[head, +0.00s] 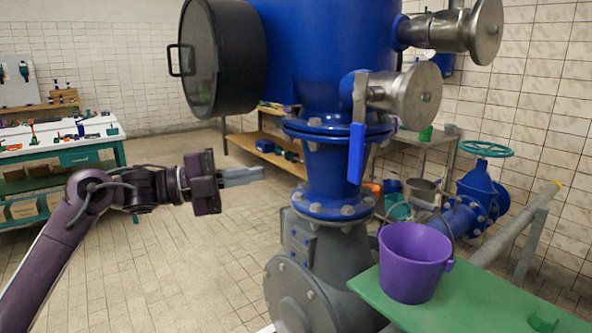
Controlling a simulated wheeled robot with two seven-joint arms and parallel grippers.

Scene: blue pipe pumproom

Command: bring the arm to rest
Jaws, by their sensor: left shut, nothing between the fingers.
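My left arm (75,215) comes in from the left edge, bends at the elbow and reaches to the right over the tiled floor. My left gripper (258,173) is shut and empty, its grey fingers pointing right. Its tips stand in front of or beside the blue pipe column (325,165); the exact gap cannot be told. My right gripper is not in view.
A purple bucket (412,265) stands on a green bench (480,308) at lower right. A blue lever (357,150) hangs from the pipe. A grey pump body (325,265) stands below. A tool table (60,147) is at back left. Floor (190,265) at left is clear.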

